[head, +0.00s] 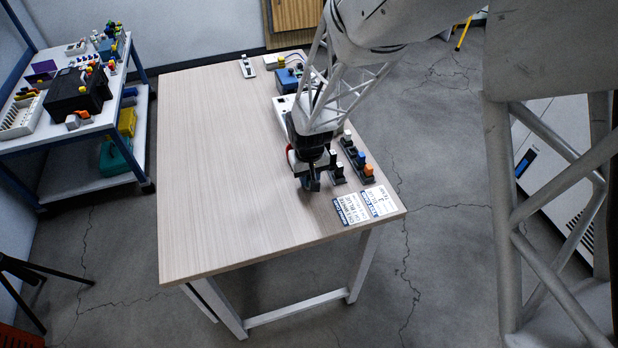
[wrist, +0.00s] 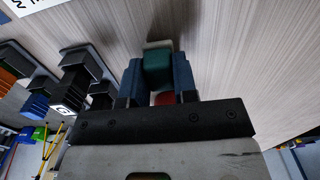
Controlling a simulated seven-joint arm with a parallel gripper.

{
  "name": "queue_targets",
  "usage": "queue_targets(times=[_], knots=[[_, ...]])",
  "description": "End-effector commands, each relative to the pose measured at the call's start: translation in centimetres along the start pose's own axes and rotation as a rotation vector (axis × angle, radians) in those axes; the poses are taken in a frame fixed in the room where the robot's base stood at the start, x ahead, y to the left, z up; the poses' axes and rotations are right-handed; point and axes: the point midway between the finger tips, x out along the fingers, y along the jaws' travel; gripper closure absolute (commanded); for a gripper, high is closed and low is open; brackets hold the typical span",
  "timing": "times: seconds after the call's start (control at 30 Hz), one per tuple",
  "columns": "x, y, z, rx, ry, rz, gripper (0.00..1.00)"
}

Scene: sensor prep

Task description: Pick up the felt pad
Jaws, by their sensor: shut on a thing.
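My gripper (wrist: 158,78) is shut on a teal-green block-like piece (wrist: 157,66), held between its two blue fingers in the wrist view. A pale grey-white part (wrist: 158,45) shows at the far end of this piece, and a red part (wrist: 165,98) shows between the fingers nearer the palm. I cannot tell for certain which of these is the felt pad. In the head view my gripper (head: 311,184) points down close over the right part of the table; the held piece is mostly hidden there. A dark shadow lies close by, but the gap to the tabletop is unclear.
Small dark holders with orange (head: 368,169), blue (head: 358,158) and white-topped pieces stand just right of my gripper. Printed cards (head: 365,205) lie at the table's right front corner. The wooden tabletop (head: 220,180) is clear to the left. A blue box (head: 287,80) stands behind.

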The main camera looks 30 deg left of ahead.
Motion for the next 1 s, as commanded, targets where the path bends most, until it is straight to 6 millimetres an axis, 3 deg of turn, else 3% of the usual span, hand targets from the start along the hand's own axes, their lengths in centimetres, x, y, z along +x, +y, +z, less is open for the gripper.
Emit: queue_targets(times=[0.27, 1.0], knots=[[-3.1, 0.0, -0.1, 0.0, 0.004, 0.0, 0.96], [-4.0, -0.4, 11.7, 0.0, 0.001, 0.0, 0.96]])
